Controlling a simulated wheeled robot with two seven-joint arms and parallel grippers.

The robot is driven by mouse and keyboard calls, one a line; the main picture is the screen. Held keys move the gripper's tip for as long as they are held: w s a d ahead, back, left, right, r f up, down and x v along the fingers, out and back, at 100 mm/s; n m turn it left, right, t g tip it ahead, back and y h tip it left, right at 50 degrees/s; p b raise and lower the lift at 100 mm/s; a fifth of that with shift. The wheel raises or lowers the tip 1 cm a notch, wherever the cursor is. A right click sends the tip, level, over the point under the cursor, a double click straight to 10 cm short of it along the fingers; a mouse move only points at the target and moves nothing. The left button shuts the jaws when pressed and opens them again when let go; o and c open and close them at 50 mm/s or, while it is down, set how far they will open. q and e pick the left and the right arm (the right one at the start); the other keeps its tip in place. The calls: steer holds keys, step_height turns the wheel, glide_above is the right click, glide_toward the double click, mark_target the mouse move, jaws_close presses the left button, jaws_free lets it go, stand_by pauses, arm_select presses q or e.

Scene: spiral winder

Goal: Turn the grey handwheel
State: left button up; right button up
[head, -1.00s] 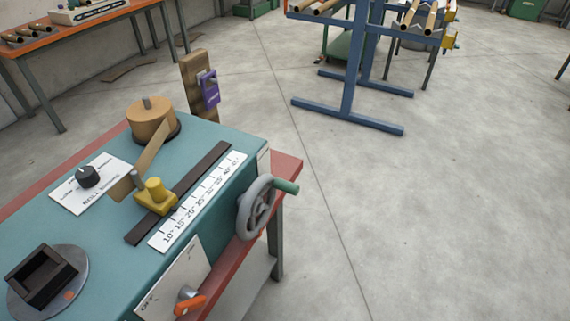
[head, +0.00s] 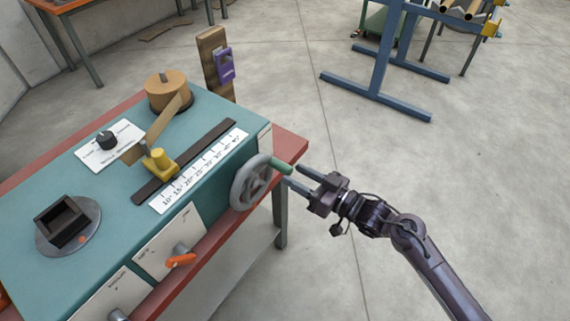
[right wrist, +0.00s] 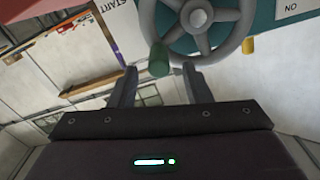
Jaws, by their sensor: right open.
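The grey handwheel (head: 251,182) is mounted on the right side of the teal winder. It has a green handle (head: 282,167) that sticks out to the right. My right gripper (head: 295,176) is open in the head view, its fingertips close to the end of the green handle. The right wrist view shows the handwheel (right wrist: 207,22) ahead at the top. There the green handle (right wrist: 158,60) lies between and just beyond the two open fingers (right wrist: 158,80); I cannot tell whether they touch it. My left gripper is not in view.
The teal winder (head: 110,205) carries a scale plate (head: 200,172), a yellow slider (head: 158,162) and a cardboard roll (head: 167,90). An orange lever (head: 181,260) sits on its front. A blue rack (head: 385,60) stands behind. The floor to the right is clear.

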mark_target(291, 172)
steer(key=x, duration=0.5)
steer(key=shift+w+a+p, duration=0.1)
steer(key=shift+w+p, duration=0.05)
steer(key=shift+p, duration=0.2)
jaws_close()
